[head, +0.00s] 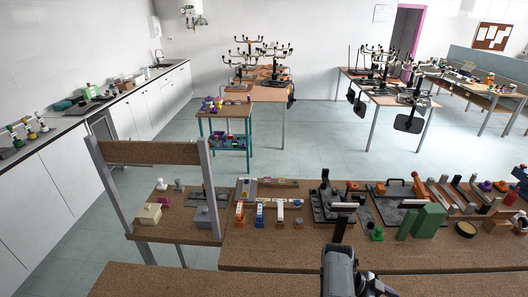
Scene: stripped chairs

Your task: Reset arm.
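A grey and black arm part of mine rises from the bottom edge, right of centre, in the head view. It appears to belong to my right arm, and its dark end, which looks like the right gripper (339,229), reaches up over the front of the brown worktable (290,256). The fingers are too small and dark against the objects behind to tell whether they are open or shut. I see nothing clearly held there. No arm comes in from the left, and my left gripper is not in view.
The table's front strip is mostly clear.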

